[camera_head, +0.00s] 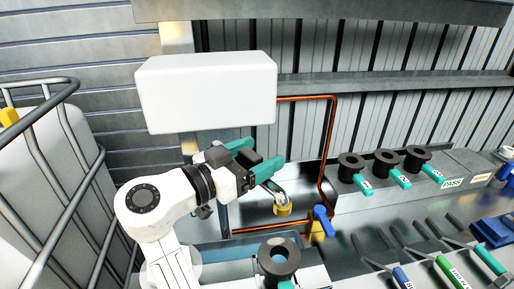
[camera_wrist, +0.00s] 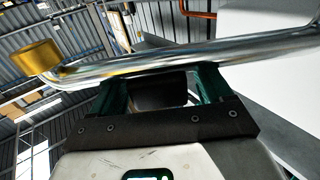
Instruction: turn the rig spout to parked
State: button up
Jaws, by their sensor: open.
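The rig spout is a bent chrome tube with a yellow end. In the head view its short visible part (camera_head: 276,190) hangs just below my gripper, with the yellow tip (camera_head: 283,209) pointing down; the rest is hidden behind the gripper. In the wrist view the tube (camera_wrist: 150,66) runs crosswise at my fingertips, with its yellow end (camera_wrist: 37,57) at the left. My gripper (camera_head: 257,157) has two teal fingers, apart and empty; it also shows in the wrist view (camera_wrist: 160,82). The tube crosses both fingers rather than lying between them. I cannot tell whether they touch.
A white box (camera_head: 207,92) hangs above my gripper. A copper pipe (camera_head: 331,140) runs down behind, near a blue-handled valve (camera_head: 321,218). Black spools (camera_head: 386,163) with teal tags stand on the right ledge. A black ring-topped part (camera_head: 279,257) stands in front. A wire cage (camera_head: 75,150) stands left.

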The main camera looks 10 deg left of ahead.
jog(key=shift+w+d, duration=0.15)
jog(key=shift+d, duration=0.05)
jog(key=c, duration=1.4)
jog(key=shift+f, duration=0.1)
